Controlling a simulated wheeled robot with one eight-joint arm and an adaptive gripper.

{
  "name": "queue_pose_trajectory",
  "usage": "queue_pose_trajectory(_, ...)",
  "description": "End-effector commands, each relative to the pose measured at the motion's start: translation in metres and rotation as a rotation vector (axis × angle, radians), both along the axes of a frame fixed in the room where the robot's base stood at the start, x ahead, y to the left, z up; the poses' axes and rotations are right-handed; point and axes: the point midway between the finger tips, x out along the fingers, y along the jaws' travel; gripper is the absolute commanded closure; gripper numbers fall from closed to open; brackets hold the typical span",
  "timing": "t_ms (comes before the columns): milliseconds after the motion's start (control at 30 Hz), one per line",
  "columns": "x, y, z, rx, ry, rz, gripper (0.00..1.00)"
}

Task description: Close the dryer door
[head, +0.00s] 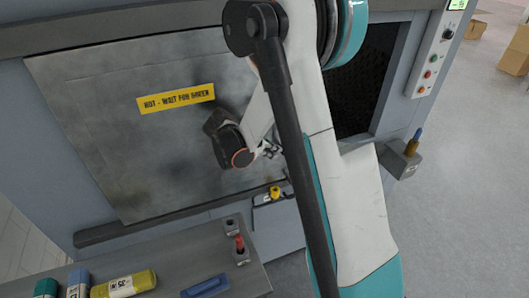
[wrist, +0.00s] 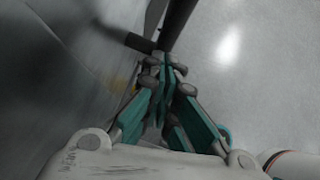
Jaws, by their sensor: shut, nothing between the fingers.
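The dryer door is a scuffed grey metal panel (head: 100,130) with a yellow "HOT - WAIT FOR GREEN" label (head: 176,97). It sits left of a dark opening (head: 362,85), which is partly hidden behind my arm. My gripper (head: 271,151) is in front of the door's right part, its fingers mostly hidden by my arm. In the wrist view my gripper (wrist: 166,64) is shut and empty, its tips close to a dark bar (wrist: 177,22) beside a grey surface. I cannot tell whether they touch it.
A control panel (head: 437,48) with buttons is on the right. A grey bracket (head: 402,160) sticks out below it. A bench (head: 185,255) with coloured cylinders and a blue handle stands front left. Boxes (head: 515,50) lie far right.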

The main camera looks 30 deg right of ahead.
Motion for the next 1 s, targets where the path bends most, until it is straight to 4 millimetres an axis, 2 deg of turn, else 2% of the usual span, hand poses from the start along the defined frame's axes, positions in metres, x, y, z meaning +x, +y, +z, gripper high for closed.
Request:
queue_pose_trajectory(567, -0.001, -0.010, -0.001, 0.000, 0.000, 0.000, 1.00)
queue_pose_trajectory(767, -0.008, -0.044, -0.002, -0.001, 0.000, -0.006, 1.00)
queue_pose_trajectory(867, -0.014, -0.072, -0.002, -0.001, 0.000, -0.007, 1.00)
queue_pose_trajectory(1000, -0.023, -0.119, -0.003, -0.002, 0.000, -0.008, 1.00)
